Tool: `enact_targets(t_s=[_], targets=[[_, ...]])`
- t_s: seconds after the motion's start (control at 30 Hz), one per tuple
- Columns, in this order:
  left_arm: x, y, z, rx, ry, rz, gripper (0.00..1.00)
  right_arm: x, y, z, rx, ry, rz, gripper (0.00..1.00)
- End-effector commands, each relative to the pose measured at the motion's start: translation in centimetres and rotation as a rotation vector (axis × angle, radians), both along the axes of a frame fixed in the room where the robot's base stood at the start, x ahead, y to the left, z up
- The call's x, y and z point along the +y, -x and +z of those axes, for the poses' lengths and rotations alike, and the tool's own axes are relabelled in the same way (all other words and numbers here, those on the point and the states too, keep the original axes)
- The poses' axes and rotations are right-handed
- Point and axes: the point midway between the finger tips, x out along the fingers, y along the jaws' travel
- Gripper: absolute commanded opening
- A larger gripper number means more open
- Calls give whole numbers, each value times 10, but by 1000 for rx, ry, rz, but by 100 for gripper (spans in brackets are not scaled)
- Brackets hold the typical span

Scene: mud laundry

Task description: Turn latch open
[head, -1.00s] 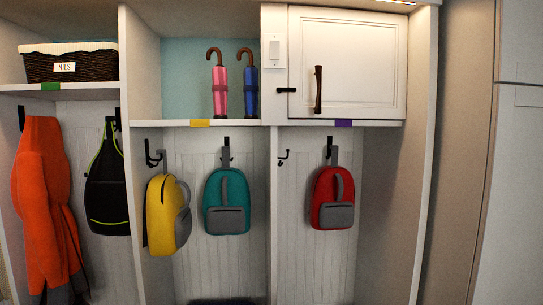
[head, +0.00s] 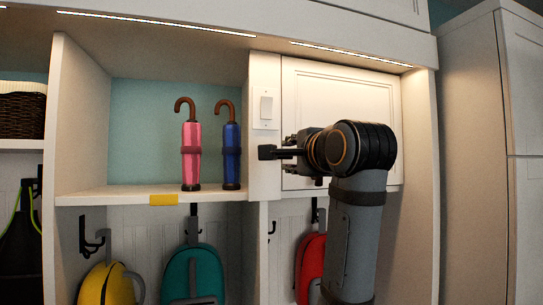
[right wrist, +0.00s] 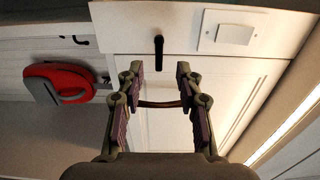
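The black latch (head: 267,152) sits on the frame left of the white cabinet door (head: 340,98) and lies sideways. In the right wrist view the latch (right wrist: 158,50) shows ahead of my fingertips, in line with the gap between them. My right gripper (right wrist: 159,72) is open and empty, with its fingers apart on either side of that line. In the head view my right gripper (head: 290,152) is in front of the door, close to the latch, and hides part of it. The dark door handle (right wrist: 160,104) shows between the fingers. My left gripper is not in view.
A light switch (head: 265,108) is just above the latch. Pink (head: 191,150) and blue (head: 231,150) umbrellas stand on the shelf to the left. A red backpack (head: 309,262) hangs below the door, with teal and yellow ones farther left.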

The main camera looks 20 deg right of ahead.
Motion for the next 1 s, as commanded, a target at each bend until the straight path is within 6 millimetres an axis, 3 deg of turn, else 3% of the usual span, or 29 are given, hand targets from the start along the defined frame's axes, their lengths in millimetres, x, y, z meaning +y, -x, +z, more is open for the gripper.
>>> enact_targets(t_s=[0.23,0.5,0.87,1.0], targets=[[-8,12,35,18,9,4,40,2,-51,5,9,2,1,36],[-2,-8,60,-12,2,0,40,4,-93,2,5,3,1,36],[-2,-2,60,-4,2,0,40,4,-99,-1,2,3,1,34],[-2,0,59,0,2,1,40,4,-99,-1,3,3,1,15]])
